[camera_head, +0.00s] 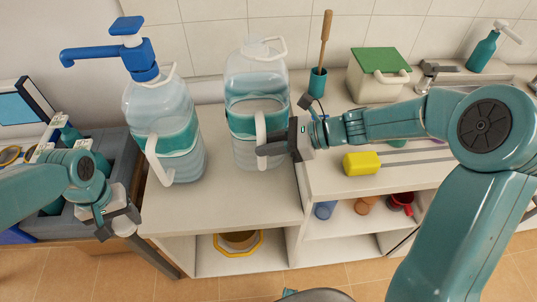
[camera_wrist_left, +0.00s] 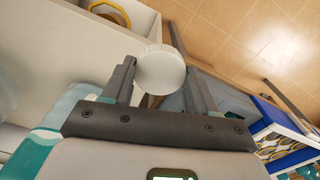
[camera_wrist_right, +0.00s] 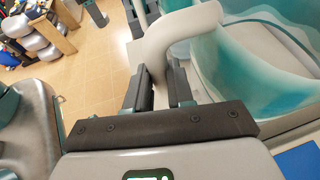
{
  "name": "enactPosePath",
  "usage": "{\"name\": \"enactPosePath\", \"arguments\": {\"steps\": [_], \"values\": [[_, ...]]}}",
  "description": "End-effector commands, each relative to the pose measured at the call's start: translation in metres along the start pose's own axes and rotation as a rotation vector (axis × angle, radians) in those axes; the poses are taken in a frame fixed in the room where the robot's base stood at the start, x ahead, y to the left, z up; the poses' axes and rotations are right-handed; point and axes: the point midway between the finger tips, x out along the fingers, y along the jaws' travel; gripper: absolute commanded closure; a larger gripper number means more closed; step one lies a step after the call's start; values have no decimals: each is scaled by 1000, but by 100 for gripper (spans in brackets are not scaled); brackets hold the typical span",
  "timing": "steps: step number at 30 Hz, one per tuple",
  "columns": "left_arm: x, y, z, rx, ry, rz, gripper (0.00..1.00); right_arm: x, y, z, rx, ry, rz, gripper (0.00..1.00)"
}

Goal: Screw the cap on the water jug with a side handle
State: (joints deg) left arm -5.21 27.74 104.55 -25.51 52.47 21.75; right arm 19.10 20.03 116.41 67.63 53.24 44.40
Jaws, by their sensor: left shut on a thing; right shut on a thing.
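The water jug with a side handle (camera_head: 243,88) stands upright on the white counter, clear with a teal band. My right gripper (camera_head: 270,150) is shut on its white side handle (camera_head: 260,128); the handle also runs between the fingers in the right wrist view (camera_wrist_right: 160,45). The white round cap (camera_head: 124,227) is in my left gripper (camera_head: 118,220), low and left, beyond the counter's front left corner and away from the jug. In the left wrist view the cap (camera_wrist_left: 160,72) sits between the fingertips.
A second jug (camera_head: 163,105) with a blue pump (camera_head: 137,58) stands left of the first. Right of it are a teal cup with a brush (camera_head: 317,82), a green-lidded bin (camera_head: 375,75) and a yellow-headed tool (camera_head: 361,163). A grey crate (camera_head: 110,145) is at far left.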

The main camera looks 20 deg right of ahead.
Motion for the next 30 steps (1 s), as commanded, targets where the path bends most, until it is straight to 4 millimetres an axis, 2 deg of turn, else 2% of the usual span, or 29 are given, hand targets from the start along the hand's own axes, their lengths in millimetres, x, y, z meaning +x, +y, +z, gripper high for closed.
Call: {"name": "enactPosePath", "arguments": {"steps": [3,11,24,25,27,30], "values": [[1,0,0,0,0,0,70,1,0,-3,1,0,0,100],[5,0,0,0,0,0,70,15,0,-37,2,0,1,100],[9,0,0,0,0,0,70,18,0,-44,0,0,0,100],[8,0,0,0,0,0,70,18,0,-43,0,0,0,71],[8,0,0,0,0,0,70,18,0,-42,0,0,0,52],[8,0,0,0,0,0,70,18,0,-42,0,0,0,52]]}}
